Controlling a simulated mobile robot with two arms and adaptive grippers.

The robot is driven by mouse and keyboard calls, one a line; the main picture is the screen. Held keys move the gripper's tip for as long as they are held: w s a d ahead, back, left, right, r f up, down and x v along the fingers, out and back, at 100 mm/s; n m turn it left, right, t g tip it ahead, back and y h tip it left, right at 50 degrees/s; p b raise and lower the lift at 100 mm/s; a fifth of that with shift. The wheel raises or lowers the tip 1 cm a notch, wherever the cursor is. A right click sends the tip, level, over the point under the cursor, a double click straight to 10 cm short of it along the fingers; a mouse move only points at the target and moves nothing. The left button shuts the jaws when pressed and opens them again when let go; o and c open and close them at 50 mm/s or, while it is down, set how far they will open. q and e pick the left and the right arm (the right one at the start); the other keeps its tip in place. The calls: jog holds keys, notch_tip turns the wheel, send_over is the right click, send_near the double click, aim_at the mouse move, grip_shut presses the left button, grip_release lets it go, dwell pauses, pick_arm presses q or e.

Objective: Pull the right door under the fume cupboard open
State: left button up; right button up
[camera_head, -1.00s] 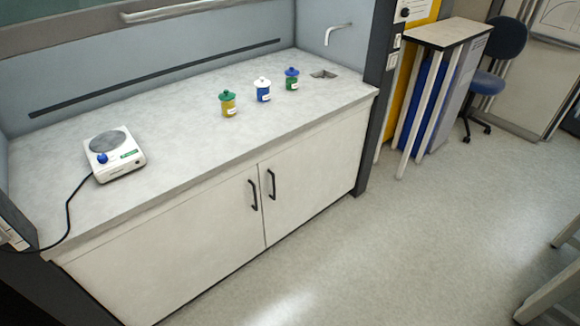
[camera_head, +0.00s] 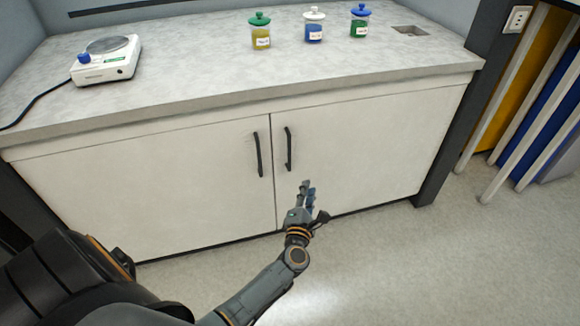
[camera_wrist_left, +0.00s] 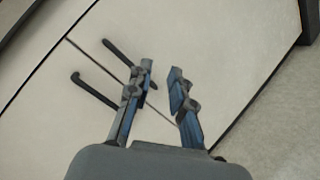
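The right door (camera_head: 365,145) under the fume cupboard is a pale panel and looks shut, flush with the left door (camera_head: 150,185). Its black vertical handle (camera_head: 289,149) is near the middle seam. My left gripper (camera_head: 308,186) is in front of the right door, below and slightly right of that handle, apart from it. In the left wrist view the gripper (camera_wrist_left: 163,82) has its two fingers spread with nothing between them. Both handles show there left of the fingers, the right door's handle (camera_wrist_left: 122,56) being the upper one. My right gripper is not in view.
The left door's handle (camera_head: 258,154) is close beside the right one. The worktop (camera_head: 200,80) above holds a hot plate (camera_head: 106,62) and several lidded jars. A dark post (camera_head: 455,140) stands right of the right door. The floor (camera_head: 420,260) in front is clear.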

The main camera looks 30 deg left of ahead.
pick_arm(q)
jog(key=a+r+n+y+b, duration=0.1)
jog(key=a+n+y+b, duration=0.3)
jog(key=n, duration=0.4)
jog(key=n+g+b, duration=0.2)
jog(key=n+b, duration=0.4)
jog(key=n, duration=0.1)
send_near(290, 146)
jog(key=x, duration=0.5)
jog(key=shift+w+a, duration=0.2)
jog(key=shift+w, duration=0.05)
jog(key=x, duration=0.4)
jog(key=shift+a, duration=0.1)
jog(key=shift+w+a+b, duration=0.3)
jog(key=shift+w+b, duration=0.05)
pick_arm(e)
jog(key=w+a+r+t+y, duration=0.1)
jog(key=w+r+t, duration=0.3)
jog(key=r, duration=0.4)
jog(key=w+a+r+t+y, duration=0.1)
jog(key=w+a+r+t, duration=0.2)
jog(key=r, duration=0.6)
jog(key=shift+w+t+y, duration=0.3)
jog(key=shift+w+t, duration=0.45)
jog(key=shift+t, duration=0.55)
pick_arm(q)
grip_shut()
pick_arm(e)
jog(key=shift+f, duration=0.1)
